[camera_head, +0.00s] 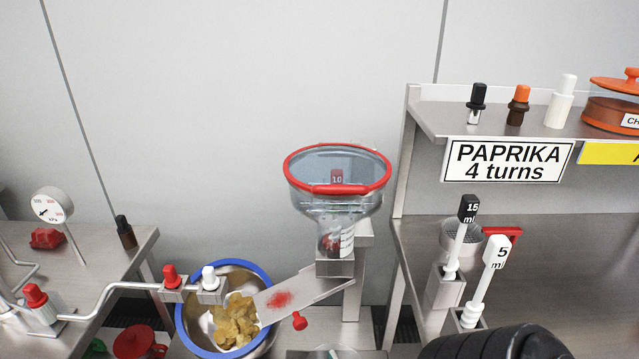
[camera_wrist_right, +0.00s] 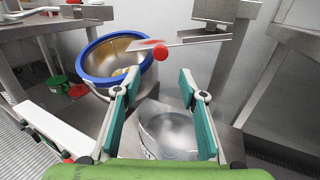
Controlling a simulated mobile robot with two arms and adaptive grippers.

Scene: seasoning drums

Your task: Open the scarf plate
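The scarf plate (camera_head: 315,288) is a flat metal plate sticking out to the left below the clear hopper, with red powder on its face. Its red knob (camera_head: 300,321) hangs at the lower edge. In the right wrist view the plate (camera_wrist_right: 190,40) and its knob (camera_wrist_right: 160,53) are at the top, past the fingertips. My right gripper (camera_wrist_right: 159,80) is open with teal pads apart and nothing between them. The knob appears beyond the gap, not touched. The clear hopper (camera_head: 337,206) with a red rim stands above the plate. My left gripper is not in view.
A blue-rimmed metal bowl (camera_head: 189,325) with yellow-brown food stands left of the plate; its rim (camera_wrist_right: 88,60) also shows in the right wrist view. A clear round vessel (camera_wrist_right: 170,132) lies below my right fingers. Measuring scoops (camera_head: 463,235) stand at the right, below a bottle shelf (camera_head: 445,125).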

